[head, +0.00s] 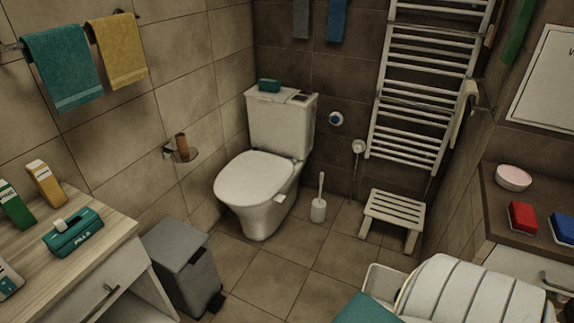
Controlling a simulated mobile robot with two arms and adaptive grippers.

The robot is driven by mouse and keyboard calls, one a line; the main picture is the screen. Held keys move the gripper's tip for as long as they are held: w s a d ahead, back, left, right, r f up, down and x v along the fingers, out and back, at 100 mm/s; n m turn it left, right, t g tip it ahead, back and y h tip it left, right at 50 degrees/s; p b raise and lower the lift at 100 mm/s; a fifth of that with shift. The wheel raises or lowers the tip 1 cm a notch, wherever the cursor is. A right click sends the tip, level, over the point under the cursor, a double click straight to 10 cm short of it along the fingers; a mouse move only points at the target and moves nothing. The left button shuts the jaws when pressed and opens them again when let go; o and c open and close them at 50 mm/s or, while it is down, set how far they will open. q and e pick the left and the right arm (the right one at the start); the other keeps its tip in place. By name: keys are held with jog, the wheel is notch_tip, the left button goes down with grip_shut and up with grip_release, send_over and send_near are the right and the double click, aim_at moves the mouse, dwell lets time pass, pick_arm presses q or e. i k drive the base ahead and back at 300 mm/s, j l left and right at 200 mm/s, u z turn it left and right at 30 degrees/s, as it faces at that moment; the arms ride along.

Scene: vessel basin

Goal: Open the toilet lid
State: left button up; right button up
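The white toilet (268,215) stands against the back wall, left of the middle of the head view. Its lid (254,175) is down and covers the bowl. The cistern (280,122) rises behind the lid, with a teal box (268,85) and a small dark flat item (299,97) on top. A small pale piece (280,197) sticks out at the right side of the seat. Neither of my grippers shows in the head view.
A toilet brush (319,205) and a white stool (393,217) stand right of the toilet. A grey pedal bin (184,268) and a wooden-topped cabinet (105,235) are at the left. A white ribbed object (470,290) fills the lower right. Tiled floor (285,270) is clear before the toilet.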

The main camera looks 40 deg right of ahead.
aim_at(252, 178)
jog(key=z, duration=1.05)
